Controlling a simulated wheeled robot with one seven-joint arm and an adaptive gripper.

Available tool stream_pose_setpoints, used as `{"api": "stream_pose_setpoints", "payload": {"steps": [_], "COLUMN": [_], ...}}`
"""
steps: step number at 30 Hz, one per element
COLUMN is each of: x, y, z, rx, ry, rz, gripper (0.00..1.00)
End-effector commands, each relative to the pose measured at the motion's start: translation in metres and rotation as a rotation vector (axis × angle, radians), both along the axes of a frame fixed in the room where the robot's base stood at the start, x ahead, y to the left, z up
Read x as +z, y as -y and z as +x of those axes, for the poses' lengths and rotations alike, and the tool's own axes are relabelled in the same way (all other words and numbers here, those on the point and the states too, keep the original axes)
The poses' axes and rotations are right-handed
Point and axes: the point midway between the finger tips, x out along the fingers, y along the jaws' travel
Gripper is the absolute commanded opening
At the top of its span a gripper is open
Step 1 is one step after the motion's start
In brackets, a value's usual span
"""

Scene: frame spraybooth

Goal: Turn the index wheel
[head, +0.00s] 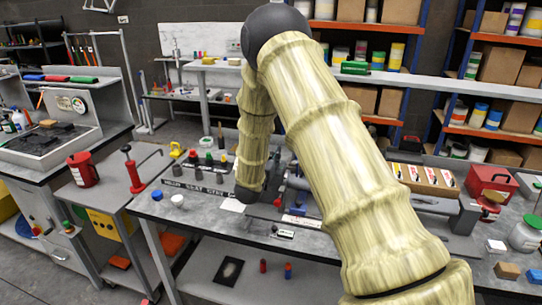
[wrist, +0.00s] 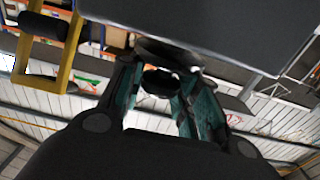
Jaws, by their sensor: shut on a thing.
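In the wrist view my gripper (wrist: 158,84) has its two teal-lined fingers on either side of a dark round part, which looks like the index wheel (wrist: 166,50). The fingers are shut on it, and the wheel sits below the edge of a large dark grey block. In the head view my arm reaches down to the workbench (head: 213,216). My arm covers the gripper and the wheel there, so I cannot see them in that view.
A yellow frame (wrist: 70,50) with a dark roller is left of the fingers in the wrist view. A box row (head: 425,178) and a red box (head: 490,183) are to the right.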

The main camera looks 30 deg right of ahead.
Motion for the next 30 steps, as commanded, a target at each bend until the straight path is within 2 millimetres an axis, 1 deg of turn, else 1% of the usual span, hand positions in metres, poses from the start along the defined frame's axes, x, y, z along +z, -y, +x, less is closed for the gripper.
{"api": "stream_pose_setpoints", "payload": {"steps": [27, 28, 30], "x": [-0.0003, -0.0003, -0.0003], "y": [0.0000, 0.0000, 0.0000], "z": [-0.0002, -0.0002, -0.0002], "rx": [0.000, 0.000, 0.000], "ry": [0.000, 0.000, 0.000], "rz": [0.000, 0.000, 0.000], "gripper": [0.08, 0.38, 0.50]}}
